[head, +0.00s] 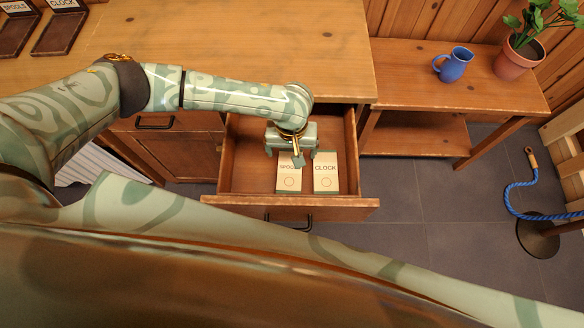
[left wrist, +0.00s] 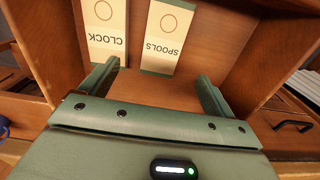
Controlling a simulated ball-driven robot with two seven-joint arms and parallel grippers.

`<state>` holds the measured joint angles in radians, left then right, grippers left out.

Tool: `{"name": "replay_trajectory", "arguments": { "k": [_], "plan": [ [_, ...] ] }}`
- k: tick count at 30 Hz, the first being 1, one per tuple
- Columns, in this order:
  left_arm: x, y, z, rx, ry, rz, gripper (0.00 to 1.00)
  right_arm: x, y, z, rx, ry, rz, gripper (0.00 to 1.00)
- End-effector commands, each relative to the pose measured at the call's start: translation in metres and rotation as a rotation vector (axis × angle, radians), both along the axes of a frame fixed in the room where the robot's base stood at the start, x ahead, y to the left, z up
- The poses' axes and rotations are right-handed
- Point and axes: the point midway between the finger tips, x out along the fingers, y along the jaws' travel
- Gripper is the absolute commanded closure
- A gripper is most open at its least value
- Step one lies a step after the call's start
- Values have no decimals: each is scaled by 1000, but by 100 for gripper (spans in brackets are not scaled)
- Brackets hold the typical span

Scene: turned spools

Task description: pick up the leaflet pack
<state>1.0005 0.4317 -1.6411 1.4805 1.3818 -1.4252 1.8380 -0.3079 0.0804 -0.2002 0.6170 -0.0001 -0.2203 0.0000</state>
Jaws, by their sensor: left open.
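Two cream leaflet packs with green ends lie flat, side by side, in an open drawer (head: 240,150). The left one is the SPOOLS pack (head: 289,181) and the right one is the CLOCK pack (head: 326,173). My left gripper (head: 291,155) is over the drawer, just behind the packs, partly covering the top of the SPOOLS pack. In the left wrist view, its two fingers are apart with nothing between them. The SPOOLS pack (left wrist: 168,35) and CLOCK pack (left wrist: 106,28) lie beyond the fingertips there. My right gripper does not show.
The drawer walls stand close around the packs, under a wooden worktop (head: 230,45). Dark holders labelled SPOOLS (head: 14,35) and CLOCK (head: 58,32) stand on the worktop.

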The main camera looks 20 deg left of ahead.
Motion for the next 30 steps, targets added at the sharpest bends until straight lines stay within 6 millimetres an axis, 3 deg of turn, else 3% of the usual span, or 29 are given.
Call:
{"name": "replay_trajectory", "arguments": {
  "k": [1,4,14,21,29,30],
  "plan": [
    [-1,0,-21,1,7,0,11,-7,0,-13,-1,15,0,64],
    [-1,0,-41,1,4,0,11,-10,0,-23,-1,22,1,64],
    [-2,1,-66,0,1,-1,11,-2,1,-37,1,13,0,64],
    [-9,3,-106,1,4,-1,11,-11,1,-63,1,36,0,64],
    [-9,3,-107,-1,0,0,11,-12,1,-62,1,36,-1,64],
    [-9,3,-107,-1,0,0,22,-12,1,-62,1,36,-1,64]
  ]
}}
